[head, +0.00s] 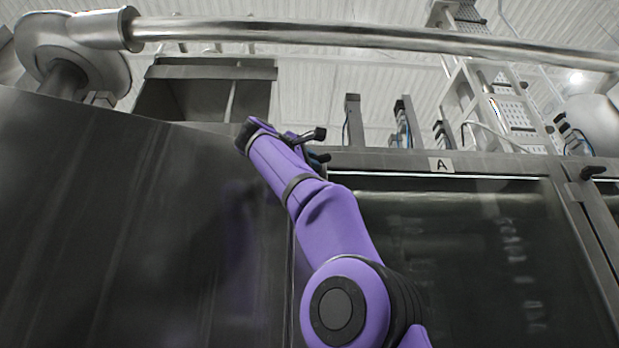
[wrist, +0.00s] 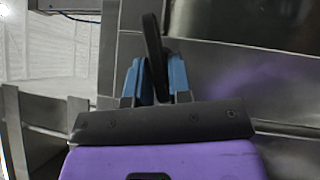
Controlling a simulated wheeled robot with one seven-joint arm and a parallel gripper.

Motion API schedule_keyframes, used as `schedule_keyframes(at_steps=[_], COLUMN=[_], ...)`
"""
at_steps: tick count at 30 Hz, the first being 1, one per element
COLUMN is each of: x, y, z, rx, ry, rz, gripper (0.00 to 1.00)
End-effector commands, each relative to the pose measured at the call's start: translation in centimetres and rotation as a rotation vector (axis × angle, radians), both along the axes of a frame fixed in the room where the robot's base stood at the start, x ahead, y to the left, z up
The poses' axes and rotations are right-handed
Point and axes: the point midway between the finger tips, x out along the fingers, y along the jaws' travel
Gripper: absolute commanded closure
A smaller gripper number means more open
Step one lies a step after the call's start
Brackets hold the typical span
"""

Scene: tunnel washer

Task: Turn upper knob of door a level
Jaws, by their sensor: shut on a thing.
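Door A (head: 470,250) is a dark, glossy panel in a metal frame, with a label "A" (head: 441,165) on its top rail. My purple arm reaches up to the door's upper left corner in the head view. My gripper (wrist: 158,82) shows in the wrist view with two blue fingers shut on a black knob (wrist: 152,40), a flat handle that stands up between them.
A large steel panel (head: 120,220) fills the left. A steel pipe (head: 380,36) crosses the top. Another black knob (head: 592,172) sits on the frame at the far right. Open space lies in front of door A.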

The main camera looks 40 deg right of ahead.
Motion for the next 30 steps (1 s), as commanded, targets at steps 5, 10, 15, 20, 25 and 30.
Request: schedule_keyframes(at_steps=[5,10,15,20,25,30], x=[-0.09,-0.10,-0.11,-0.12,-0.10,-0.05], y=[-0.07,-0.08,-0.08,-0.08,-0.08,-0.04], z=[0.01,0.01,0.01,0.01,0.01,0.01], rx=[0.003,0.004,0.004,0.004,0.004,0.003], ry=[-0.002,-0.003,-0.003,-0.003,-0.003,-0.003], rz=[-0.003,-0.003,-0.004,-0.004,-0.003,-0.002], gripper=[1.00,1.00,1.00,1.00,0.62,0.62])
